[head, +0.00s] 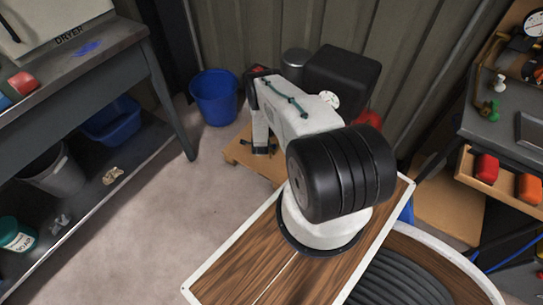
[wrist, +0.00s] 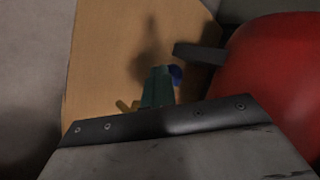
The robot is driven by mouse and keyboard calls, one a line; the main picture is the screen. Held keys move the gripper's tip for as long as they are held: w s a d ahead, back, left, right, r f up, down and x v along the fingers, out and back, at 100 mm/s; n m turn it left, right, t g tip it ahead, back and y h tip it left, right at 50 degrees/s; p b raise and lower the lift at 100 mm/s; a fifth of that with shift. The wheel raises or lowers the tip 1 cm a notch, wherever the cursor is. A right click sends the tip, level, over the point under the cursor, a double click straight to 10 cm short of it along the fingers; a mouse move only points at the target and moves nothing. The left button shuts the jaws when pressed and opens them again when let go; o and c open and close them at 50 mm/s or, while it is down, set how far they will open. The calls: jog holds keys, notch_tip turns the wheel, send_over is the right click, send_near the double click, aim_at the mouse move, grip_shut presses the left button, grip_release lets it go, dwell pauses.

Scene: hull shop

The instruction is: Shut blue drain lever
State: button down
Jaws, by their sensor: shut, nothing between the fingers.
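A small blue piece (wrist: 176,74), which looks like the drain lever, shows in the wrist view just right of my fingertips. It is partly hidden by them, and I cannot tell whether they touch it or how it is turned. My gripper (wrist: 160,72) is shut and empty, its greenish fingers pointing over the wooden board (wrist: 100,60). A rounded red tank (wrist: 275,75) fills the right side, with a dark bar (wrist: 200,53) at its left edge. In the head view the red tank (head: 371,118) is mostly behind my arm; the lever is not discernible there.
A small brass-coloured piece (wrist: 127,106) shows left of my fingers. In the head view a blue bucket (head: 214,97) stands on the floor left of my arm. A grey bench (head: 120,50) is at left, a workbench (head: 500,115) at right. Floor at left is clear.

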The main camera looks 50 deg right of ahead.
jog(key=shift+w+r, duration=0.1)
jog(key=shift+w, duration=0.1)
jog(key=s+a+r, duration=0.3)
jog(key=a+r, duration=0.5)
jog(key=a, duration=0.2)
jog(key=shift+s, duration=0.3)
dwell(0.4)
